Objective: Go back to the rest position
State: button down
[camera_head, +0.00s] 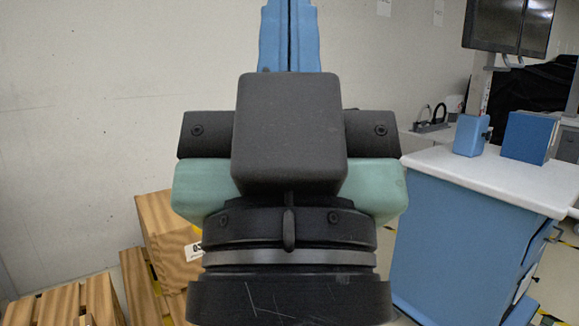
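My gripper (289,25) fills the middle of the head view, pointing up and away from the camera. Its two blue fingers lie side by side with only a thin dark line between them, so it looks shut. Their far ends reach the top edge of the picture. I see nothing held between the parts that show. The black block and teal body of my own wrist hide what lies behind them. The gripper stands in front of a bare pale wall (100,100) and touches nothing that I can see.
A blue cart with a white top (500,178) stands at the right, with a small blue box (470,135) and a larger blue box (528,137) on it. Wooden crates (170,225) stand at lower left. A monitor (508,25) hangs at upper right.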

notch_tip(320, 180, up, 18)
jog(key=p, duration=1.5)
jog(key=shift+p, duration=0.3)
